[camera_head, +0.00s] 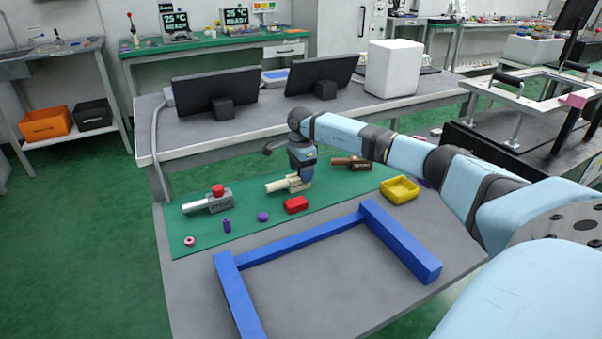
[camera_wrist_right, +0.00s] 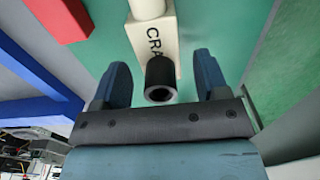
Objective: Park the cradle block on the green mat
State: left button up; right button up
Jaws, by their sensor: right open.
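The cream block (camera_head: 291,184) lies on the green mat (camera_head: 245,191) near its back middle, with a pale cylinder pointing left in the head view. In the right wrist view the block (camera_wrist_right: 160,50) bears black letters starting "CRA", and a black hollow cylinder (camera_wrist_right: 160,78) stands up from its near end. My right gripper (camera_head: 301,172) is above the block. Its fingers in the wrist view (camera_wrist_right: 160,72) are open, one on each side of the black cylinder, with gaps on both sides. My left gripper is not in view.
A grey fixture with a red knob (camera_head: 217,191) lies left; a brown fixture (camera_head: 352,163) lies right. A red block (camera_head: 296,205), yellow tray (camera_head: 401,188), purple pieces (camera_head: 263,217) and pink ring (camera_head: 190,241) are nearby. A blue frame (camera_head: 400,243) occupies the table's front.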

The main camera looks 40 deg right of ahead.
notch_tip(320, 180, up, 6)
jog(key=shift+r+p, duration=0.25)
jog(key=shift+p, duration=0.7)
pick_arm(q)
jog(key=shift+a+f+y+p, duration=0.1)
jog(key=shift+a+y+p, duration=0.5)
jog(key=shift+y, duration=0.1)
pick_arm(e)
notch_tip(320, 180, up, 4)
jog(key=shift+r, duration=0.15)
